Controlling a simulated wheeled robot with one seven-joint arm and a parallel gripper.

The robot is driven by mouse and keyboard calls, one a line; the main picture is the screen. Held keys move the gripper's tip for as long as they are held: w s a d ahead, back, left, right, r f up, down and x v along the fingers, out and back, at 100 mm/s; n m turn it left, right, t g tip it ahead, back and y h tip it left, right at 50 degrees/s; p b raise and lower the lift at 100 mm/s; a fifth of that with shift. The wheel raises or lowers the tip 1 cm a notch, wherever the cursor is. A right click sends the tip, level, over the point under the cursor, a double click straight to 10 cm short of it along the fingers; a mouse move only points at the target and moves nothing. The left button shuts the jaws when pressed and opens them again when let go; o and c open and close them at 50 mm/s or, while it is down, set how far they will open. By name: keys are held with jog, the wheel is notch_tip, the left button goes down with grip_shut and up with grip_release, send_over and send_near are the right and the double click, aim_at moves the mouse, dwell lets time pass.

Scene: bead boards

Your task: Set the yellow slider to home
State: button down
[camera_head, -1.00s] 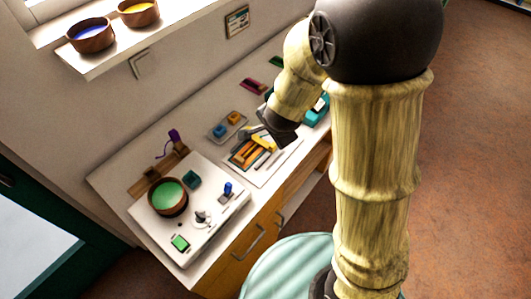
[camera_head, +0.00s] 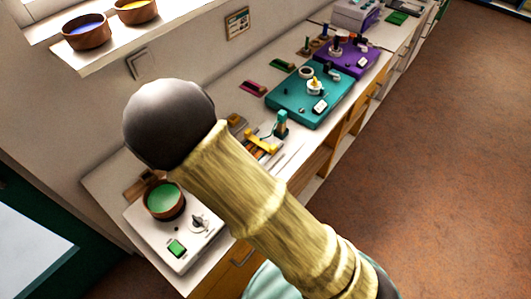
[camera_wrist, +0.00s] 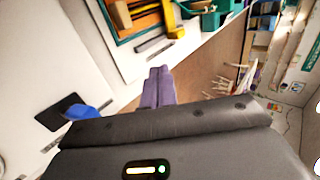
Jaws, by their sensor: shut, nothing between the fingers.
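A teal board (camera_head: 286,98) lies on the counter in the head view. It carries a white round part with a small yellow knob (camera_head: 315,82); I cannot tell for sure whether this is the yellow slider. A nearer white board (camera_head: 155,232) is partly hidden by my arm. In the wrist view a blue knob (camera_wrist: 84,112) with a black plate beside it shows on a white surface. My gripper (camera_wrist: 160,72) is shut and empty, with its fingers over the gap beside the tray's edge. It is hidden behind my arm in the head view.
A tray (camera_wrist: 117,47) holds orange and yellow pieces, with a teal holder (camera_wrist: 212,20) near it. A brown bowl with green contents (camera_head: 164,200) sits on the white board. A purple board (camera_head: 350,62) lies farther along. Two bowls stand on the sill. The floor at right is clear.

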send_near(271, 152)
notch_tip(271, 152, down, 4)
jog(key=shift+r, duration=0.15)
jog(key=w+d+p, duration=0.1)
jog(key=w+d, duration=0.1)
jog(key=shift+w, duration=0.35)
jog(key=shift+w+d, duration=0.3)
jog(key=shift+w, duration=0.05)
jog(key=shift+w+f, duration=0.15)
jog(key=shift+f, duration=0.05)
